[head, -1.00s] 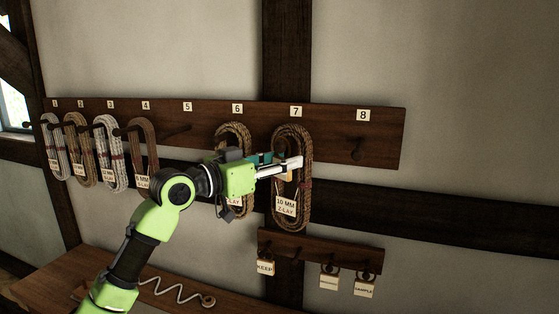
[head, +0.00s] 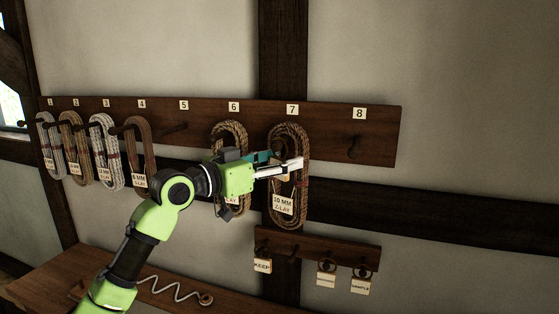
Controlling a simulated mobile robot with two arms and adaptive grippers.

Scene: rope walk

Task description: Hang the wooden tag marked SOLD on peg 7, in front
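Peg 7 is mostly hidden behind my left gripper; its number plate 7 (head: 292,109) shows above it on the wooden peg board (head: 380,148). A brown rope coil (head: 302,190) hangs there, with a "10 MM Z-LAY" label (head: 283,205) low on its front. My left gripper (head: 290,161) is in front of the upper part of this coil, its fingers pointing right. A small pale piece shows just under the fingertips, but I cannot read it or tell whether it is the SOLD tag. Whether the fingers are closed on it is unclear. My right gripper is out of view.
A lower tag rack (head: 310,245) carries a KEEP tag (head: 262,265), an unreadable tag (head: 325,280) and a tag that seems to read SAMPLE (head: 360,286). Coils hang on pegs 1 to 4 and 6. Peg 5 (head: 175,128) and peg 8 (head: 353,146) are bare.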

